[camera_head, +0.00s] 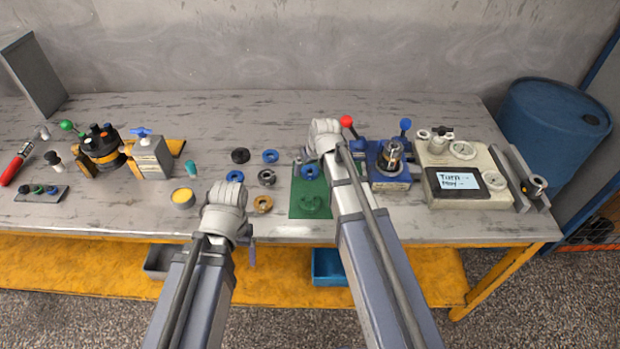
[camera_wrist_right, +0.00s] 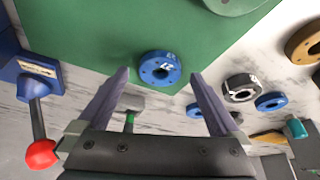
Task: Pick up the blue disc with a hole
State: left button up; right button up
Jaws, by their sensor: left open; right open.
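A blue disc with a hole (camera_head: 310,172) lies flat on the green mat (camera_head: 298,205). The same disc shows large in the right wrist view (camera_wrist_right: 160,68), near the mat's edge. Two more blue discs with holes lie on the bare table, one further back (camera_head: 271,156) and one further left (camera_head: 235,177). My right gripper (camera_head: 311,166) is over the mat. In the right wrist view its open fingers (camera_wrist_right: 160,76) appear on either side of the mat's blue disc, with nothing held. My left gripper (camera_head: 247,246) is at the table's front edge, open; its fingers are partly hidden.
Dark (camera_head: 240,155), grey (camera_head: 267,177) and bronze (camera_head: 263,204) rings lie near the discs. A green ring (camera_head: 312,206) is on the mat. A blue device with a red-knobbed lever (camera_head: 347,121) stands close to the right of my right gripper. A yellow-filled cup (camera_head: 182,198) stands left.

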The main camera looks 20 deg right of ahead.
jog(key=shift+w+f, duration=0.15)
jog(key=shift+f, duration=0.3)
jog(key=shift+r, duration=0.1)
jog(key=shift+c, duration=0.2)
grip_shut()
